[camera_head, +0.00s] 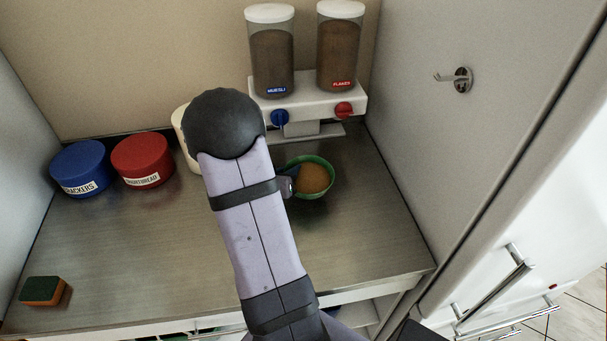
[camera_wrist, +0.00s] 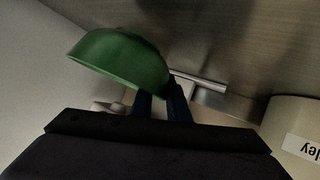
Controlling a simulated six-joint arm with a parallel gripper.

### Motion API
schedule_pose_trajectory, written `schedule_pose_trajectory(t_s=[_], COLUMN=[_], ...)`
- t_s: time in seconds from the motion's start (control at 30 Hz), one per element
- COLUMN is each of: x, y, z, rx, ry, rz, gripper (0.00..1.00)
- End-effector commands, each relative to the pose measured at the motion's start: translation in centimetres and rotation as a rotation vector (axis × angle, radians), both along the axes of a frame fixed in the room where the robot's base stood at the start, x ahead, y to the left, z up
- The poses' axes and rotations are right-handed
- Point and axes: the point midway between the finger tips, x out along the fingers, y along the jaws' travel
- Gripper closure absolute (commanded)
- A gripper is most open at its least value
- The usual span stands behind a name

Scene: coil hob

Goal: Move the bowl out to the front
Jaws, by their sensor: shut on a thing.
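A green bowl (camera_head: 327,177) with tan-brown contents is at the right of the metal counter, in front of the cereal dispenser, in the head view. It also shows in the wrist view (camera_wrist: 120,58), where its outer side is seen. My gripper (camera_head: 290,186) is at the bowl's left side in the head view, and my arm hides most of it. In the wrist view its dark fingers (camera_wrist: 165,104) meet the bowl's edge and are shut on it. I cannot tell whether the bowl touches the counter.
The white dispenser base (camera_head: 310,99) with muesli and flakes jars stands behind the bowl. A red tin (camera_head: 142,158), a blue tin (camera_head: 80,168) and a partly hidden cream tin (camera_head: 184,135) stand left. A sponge (camera_head: 42,290) lies front left. The front-right counter (camera_head: 365,240) is clear.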

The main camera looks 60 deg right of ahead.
Motion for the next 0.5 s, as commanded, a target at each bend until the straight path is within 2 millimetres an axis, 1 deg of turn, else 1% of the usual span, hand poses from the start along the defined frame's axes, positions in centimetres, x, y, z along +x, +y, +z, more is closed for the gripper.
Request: schedule_pose_trajectory(t_s=[0.13,0.27,0.37,0.43,0.5], x=[-0.2,-1.4,-3.0,-4.3,-6.1], y=[-0.2,-1.2,-2.6,-3.9,-5.1], z=[0.2,1.1,2.7,4.3,5.8], rx=[0.000,0.004,0.008,0.010,0.016], ry=[0.001,0.005,0.005,0.006,0.007], rz=[-0.007,-0.040,-0.086,-0.128,-0.201], gripper=[1.00,1.00,1.00,1.00,1.00])
